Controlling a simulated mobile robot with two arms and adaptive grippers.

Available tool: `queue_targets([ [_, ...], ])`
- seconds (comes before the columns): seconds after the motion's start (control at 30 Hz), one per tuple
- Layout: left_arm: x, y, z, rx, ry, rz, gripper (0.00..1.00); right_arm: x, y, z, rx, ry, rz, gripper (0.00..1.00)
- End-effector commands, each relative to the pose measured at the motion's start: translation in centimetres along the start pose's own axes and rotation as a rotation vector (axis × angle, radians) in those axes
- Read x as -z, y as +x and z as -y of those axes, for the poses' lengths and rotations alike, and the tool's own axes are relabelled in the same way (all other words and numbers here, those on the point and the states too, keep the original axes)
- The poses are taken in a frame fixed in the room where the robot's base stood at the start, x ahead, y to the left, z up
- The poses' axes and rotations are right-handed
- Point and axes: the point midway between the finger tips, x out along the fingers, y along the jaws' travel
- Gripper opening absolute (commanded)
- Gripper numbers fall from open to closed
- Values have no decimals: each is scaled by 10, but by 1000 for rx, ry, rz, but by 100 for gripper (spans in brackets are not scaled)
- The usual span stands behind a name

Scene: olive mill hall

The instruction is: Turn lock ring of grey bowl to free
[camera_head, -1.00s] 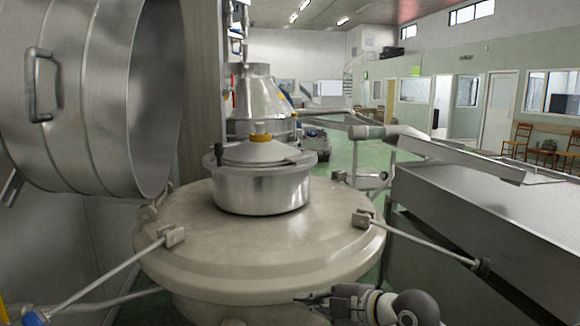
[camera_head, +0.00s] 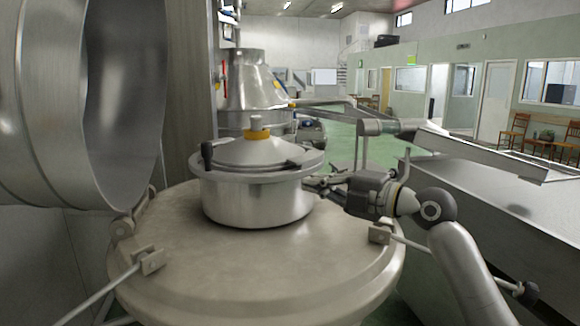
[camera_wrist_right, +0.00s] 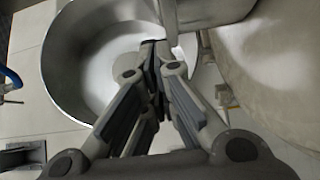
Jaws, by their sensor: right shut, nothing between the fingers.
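The grey bowl (camera_head: 255,200) is a metal drum with a shallow cone lid, standing upright on a wide beige round housing (camera_head: 190,270). Its lock ring (camera_head: 238,173) runs around the rim below the cone. Dark lugs show on the ring at the left (camera_head: 207,154) and at the front right (camera_head: 294,164). A yellow collar and grey knob (camera_head: 258,130) top the lid. My right gripper (camera_head: 312,182) is shut and empty at the right side of the bowl, close to the rim; I cannot tell whether it touches. It also shows closed in the right wrist view (camera_wrist_right: 153,48). My left gripper is not in view.
A large open metal drum cover (camera_head: 70,100) stands at the left. A long steel trough (camera_head: 490,210) lies at the right. Clamps with rods (camera_head: 150,262) sit on the housing's edge. A conical steel vessel (camera_head: 252,80) stands behind the bowl. A round metal basin (camera_wrist_right: 80,60) shows in the wrist view.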

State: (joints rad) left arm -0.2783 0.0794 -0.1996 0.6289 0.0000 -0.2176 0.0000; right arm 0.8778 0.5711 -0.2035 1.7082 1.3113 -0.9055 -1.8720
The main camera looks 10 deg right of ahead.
Motion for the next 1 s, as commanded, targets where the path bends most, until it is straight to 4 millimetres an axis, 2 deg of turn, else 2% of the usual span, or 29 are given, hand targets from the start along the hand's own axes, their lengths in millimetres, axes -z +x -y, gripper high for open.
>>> queue_targets([
  [0.13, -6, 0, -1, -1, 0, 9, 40, 0, 0, -1, -2, -2, 0, 0],
  [0.33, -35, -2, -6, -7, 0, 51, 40, 0, 0, -1, -1, -1, 0, 0],
  [0.47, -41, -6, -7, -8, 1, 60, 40, 0, 5, -2, -1, 1, -1, 0],
  [0.57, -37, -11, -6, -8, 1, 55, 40, 0, 16, -4, -2, 2, -2, 0],
  [0.83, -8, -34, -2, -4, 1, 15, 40, 1, 72, -6, -1, 5, -3, 0],
  [1.0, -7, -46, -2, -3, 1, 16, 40, 1, 102, -5, -1, 3, -2, 0],
])
